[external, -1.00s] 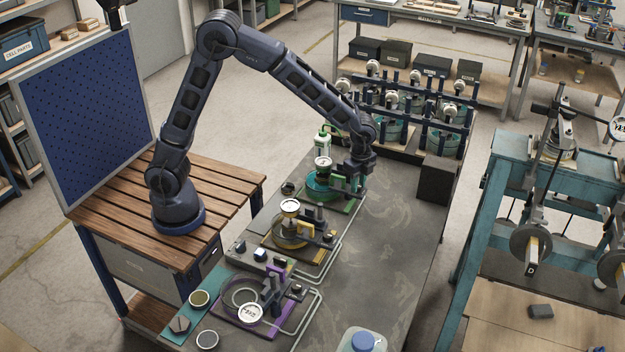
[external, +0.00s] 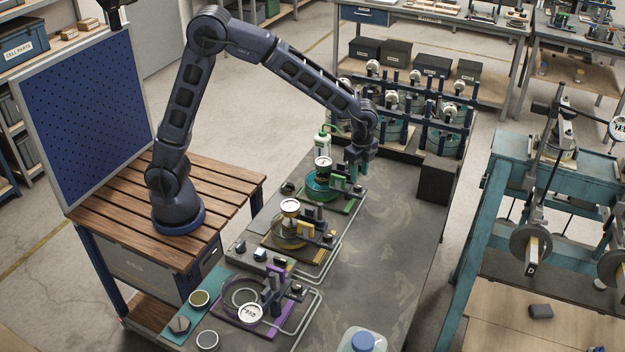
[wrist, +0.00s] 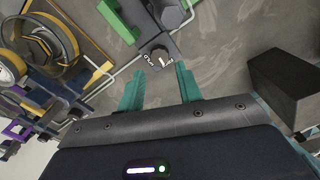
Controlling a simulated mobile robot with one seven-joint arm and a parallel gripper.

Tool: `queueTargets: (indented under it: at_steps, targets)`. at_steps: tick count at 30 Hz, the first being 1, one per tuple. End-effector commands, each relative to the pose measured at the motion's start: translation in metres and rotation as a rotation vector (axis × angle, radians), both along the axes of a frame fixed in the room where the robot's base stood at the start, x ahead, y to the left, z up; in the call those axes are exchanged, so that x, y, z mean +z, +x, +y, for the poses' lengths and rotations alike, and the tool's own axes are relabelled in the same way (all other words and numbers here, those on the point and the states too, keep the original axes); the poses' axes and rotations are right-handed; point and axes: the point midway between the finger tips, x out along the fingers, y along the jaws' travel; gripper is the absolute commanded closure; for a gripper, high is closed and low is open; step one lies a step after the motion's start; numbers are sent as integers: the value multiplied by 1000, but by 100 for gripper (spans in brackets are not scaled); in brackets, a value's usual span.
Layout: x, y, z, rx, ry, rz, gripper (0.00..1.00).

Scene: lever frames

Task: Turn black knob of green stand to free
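The green stand (external: 345,207) is on the grey bench, with a gauge and a teal ring part on it. Its black knob (external: 358,189) is at the right side of the stand. In the wrist view the black knob (wrist: 160,55) shows from above, with a white mark on it and small white lettering to either side, too blurred to read surely. My gripper (external: 361,167) is above and beside the knob, apart from it. In the wrist view my gripper (wrist: 160,88) is open, its two teal fingers spread with nothing between them.
A yellow stand (external: 300,250) and a purple stand (external: 255,318) are farther forward on the bench. A white and green bottle (external: 322,145) stands behind the green stand. A dark box (external: 436,180) is at the right bench edge. The bench's right side is largely clear.

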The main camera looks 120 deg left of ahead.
Motion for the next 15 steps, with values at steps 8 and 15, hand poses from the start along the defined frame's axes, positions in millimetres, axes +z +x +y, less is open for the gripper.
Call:
queueTargets:
  at_steps: [8, 15]
  targets:
    - [45, 0, 0, 0, 1, -3, 65]
    - [58, 0, 0, 0, 1, -1, 65]
